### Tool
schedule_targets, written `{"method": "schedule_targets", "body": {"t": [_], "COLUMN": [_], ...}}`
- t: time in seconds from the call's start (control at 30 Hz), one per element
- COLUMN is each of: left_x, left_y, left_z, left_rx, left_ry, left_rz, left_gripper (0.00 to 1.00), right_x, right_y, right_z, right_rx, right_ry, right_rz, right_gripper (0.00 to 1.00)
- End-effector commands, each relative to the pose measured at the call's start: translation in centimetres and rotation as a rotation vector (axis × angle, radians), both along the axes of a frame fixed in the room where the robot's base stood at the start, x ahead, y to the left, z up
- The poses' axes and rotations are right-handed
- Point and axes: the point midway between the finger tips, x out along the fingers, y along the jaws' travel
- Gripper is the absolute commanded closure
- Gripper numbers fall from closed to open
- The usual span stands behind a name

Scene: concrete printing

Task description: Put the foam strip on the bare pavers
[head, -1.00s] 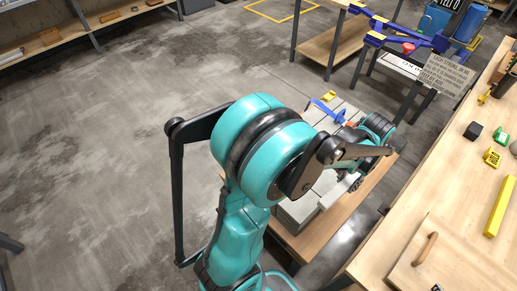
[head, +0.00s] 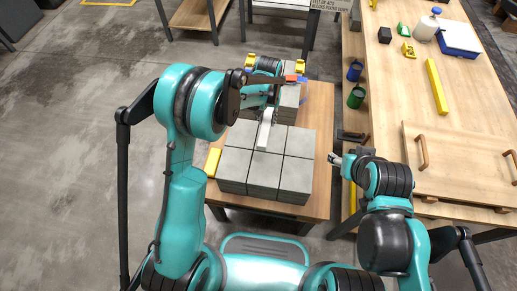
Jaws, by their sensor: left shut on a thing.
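A pale, narrow foam strip (head: 264,134) points toward me over the far part of the grey pavers (head: 262,172), a block of several square slabs on a low wooden table (head: 320,112). My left gripper (head: 268,114) is shut on the strip's far end. The arm partly hides the gripper, and I cannot tell whether the strip touches the pavers. A second, smaller grey paver stack (head: 288,105) stands behind, partly hidden by the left arm. My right gripper (head: 336,159) hangs right of the pavers, near the long bench; its finger opening is unclear.
The long wooden bench (head: 395,75) on the right holds a yellow bar (head: 437,87) and a board with two handles (head: 460,165). A blue cup (head: 355,71) and a green cup (head: 356,97) are at its left edge. A yellow block (head: 212,162) lies left of the pavers.

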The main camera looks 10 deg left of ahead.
Motion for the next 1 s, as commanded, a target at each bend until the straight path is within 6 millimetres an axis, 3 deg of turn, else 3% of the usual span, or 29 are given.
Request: {"method": "schedule_targets", "body": {"t": [0.3, 0.43, 0.67, 0.9, 1.0], "left_x": [-3.9, -5.2, -5.9, -5.9, -5.9], "left_y": [6.3, 8.2, 9.3, 9.2, 9.2], "left_z": [-4.7, -6.0, -7.0, -10.4, -10.6], "left_rx": [0.0, 0.0, 0.0, 0.0, 0.0], "left_ry": [0.0, 0.0, 0.0, 0.0, 0.0], "left_rz": [0.006, 0.005, 0.001, 0.001, 0.001], "left_gripper": [0.9, 0.9, 0.9, 0.9, 0.9], "right_x": [0.0, 0.0, 0.0, 0.0, 0.0], "right_y": [0.0, 0.0, 0.0, 0.0, 0.0], "right_z": [-2.8, -3.5, -3.9, -5.7, -5.7], "right_rx": [0.0, 0.0, 0.0, 0.0, 0.0], "right_ry": [0.0, 0.0, 0.0, 0.0, 0.0], "right_rz": [0.0, 0.0, 0.0, 0.0, 0.0], "right_gripper": [0.45, 0.45, 0.45, 0.45, 0.45]}}
